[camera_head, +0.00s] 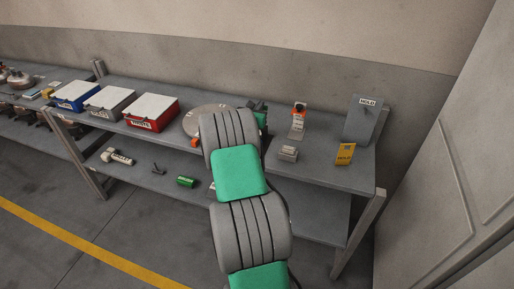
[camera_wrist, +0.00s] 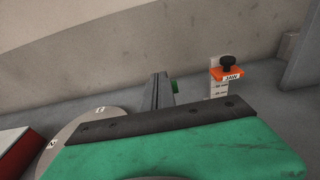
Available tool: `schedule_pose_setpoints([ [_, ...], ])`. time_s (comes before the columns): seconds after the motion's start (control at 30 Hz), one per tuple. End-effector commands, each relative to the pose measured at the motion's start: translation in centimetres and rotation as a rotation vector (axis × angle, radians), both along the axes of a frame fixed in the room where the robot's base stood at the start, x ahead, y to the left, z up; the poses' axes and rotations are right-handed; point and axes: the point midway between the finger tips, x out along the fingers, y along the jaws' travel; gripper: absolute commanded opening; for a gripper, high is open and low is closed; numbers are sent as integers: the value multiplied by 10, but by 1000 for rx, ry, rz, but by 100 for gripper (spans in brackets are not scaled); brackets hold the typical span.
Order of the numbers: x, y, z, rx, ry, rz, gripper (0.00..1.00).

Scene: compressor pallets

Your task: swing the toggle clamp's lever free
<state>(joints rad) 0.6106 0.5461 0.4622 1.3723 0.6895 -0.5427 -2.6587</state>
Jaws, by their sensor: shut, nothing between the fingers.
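My gripper shows in the wrist view as a green body with a dark bar and dark fingers (camera_wrist: 158,88), shut and empty. In the head view, the gripper is mostly hidden behind my arm, above the bench's back edge. I cannot clearly make out the toggle clamp or its lever. A small orange piece (camera_head: 195,142) shows at the front edge of a round, numbered grey disc (camera_head: 198,122), which is partly hidden by my arm. The disc also shows at lower left in the wrist view (camera_wrist: 66,136). A small green part (camera_wrist: 174,86) shows just right of the fingers.
An orange block marked JAW (camera_head: 299,110), with a black knob, sits on a pale post right of my arm. A red bin (camera_head: 152,114) is left.

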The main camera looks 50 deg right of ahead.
Motion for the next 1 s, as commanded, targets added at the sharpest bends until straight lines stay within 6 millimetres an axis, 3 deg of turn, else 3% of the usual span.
schedule_pose_setpoints([
  [0.67, 1, -6, 2, 0, 0, -2, 0],
  [0.83, -1, 3, 20, 0, 0, -1, 0],
  [1.0, -8, 23, 53, -1, 1, -2, 0],
])
